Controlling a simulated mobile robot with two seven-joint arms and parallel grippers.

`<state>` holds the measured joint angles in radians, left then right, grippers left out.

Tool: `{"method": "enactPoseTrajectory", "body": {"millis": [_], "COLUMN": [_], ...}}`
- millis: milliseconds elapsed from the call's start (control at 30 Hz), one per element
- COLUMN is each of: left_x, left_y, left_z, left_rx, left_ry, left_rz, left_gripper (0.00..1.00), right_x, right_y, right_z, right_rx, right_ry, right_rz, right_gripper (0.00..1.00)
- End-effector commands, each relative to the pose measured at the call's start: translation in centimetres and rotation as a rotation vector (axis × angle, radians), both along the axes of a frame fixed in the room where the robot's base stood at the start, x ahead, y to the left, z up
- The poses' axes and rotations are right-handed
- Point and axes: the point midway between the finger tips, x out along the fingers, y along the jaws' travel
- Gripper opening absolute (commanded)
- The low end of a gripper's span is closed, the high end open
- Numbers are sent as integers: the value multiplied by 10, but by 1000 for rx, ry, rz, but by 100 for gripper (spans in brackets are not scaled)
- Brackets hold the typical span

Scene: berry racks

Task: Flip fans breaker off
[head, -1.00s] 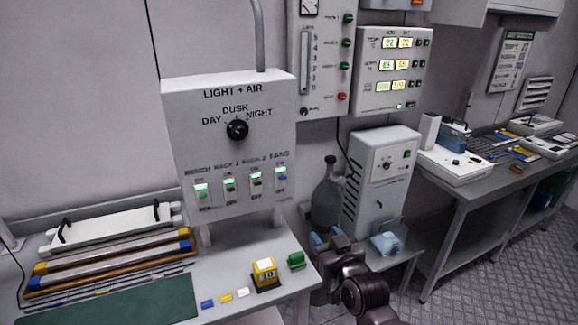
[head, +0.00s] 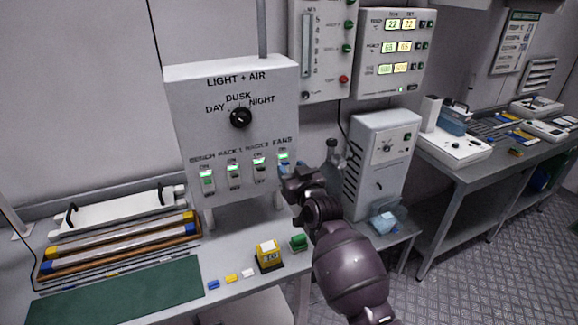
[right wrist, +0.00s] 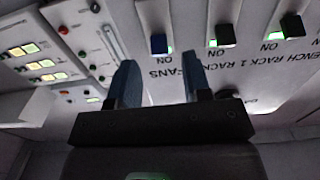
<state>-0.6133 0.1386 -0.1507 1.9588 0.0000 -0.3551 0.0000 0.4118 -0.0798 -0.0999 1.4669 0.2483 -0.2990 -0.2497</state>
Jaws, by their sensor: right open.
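The white LIGHT + AIR panel (head: 190,120) stands at the back of the bench. Its fans breaker (head: 283,157) is at the right end of the row, glowing green, its lower part hidden by my gripper. In the right wrist view, which is upside down, the fans breaker (right wrist: 158,43) has a blue lever with green beside it, above the FANS label. My right gripper (head: 289,169) is just in front of the panel at this breaker. In the wrist view the right gripper (right wrist: 160,80) is open and empty, its blue fingers either side of the breaker's line. My left gripper is not in view.
Bench, rack 1 and rack 2 breakers (head: 233,175) sit left of fans, all lit green. A mode dial (head: 240,118) is above. A grey cabinet (head: 384,150) is at right.

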Motion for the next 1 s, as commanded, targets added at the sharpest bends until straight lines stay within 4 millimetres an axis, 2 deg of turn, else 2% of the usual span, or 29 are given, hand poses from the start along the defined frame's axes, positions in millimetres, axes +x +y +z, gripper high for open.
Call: {"method": "enactPoseTrajectory", "body": {"millis": [200,567,600,667,867,900,1000], "left_x": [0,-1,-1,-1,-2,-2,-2], "left_y": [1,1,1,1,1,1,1], "left_z": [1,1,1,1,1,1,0], "left_rx": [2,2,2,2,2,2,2], "left_ry": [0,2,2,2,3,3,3], "left_rz": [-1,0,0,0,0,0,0], "left_gripper": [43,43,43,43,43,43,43], "right_x": [16,19,19,19,19,19,19], "right_y": [5,6,6,6,6,6,6], "right_z": [0,0,0,0,0,0,0], "right_rx": [-1,0,0,0,0,0,0], "right_ry": [0,0,0,1,1,1,0], "right_rz": [0,0,0,0,0,0,0], "right_gripper": [45,45,43,34,3,0,0]}}
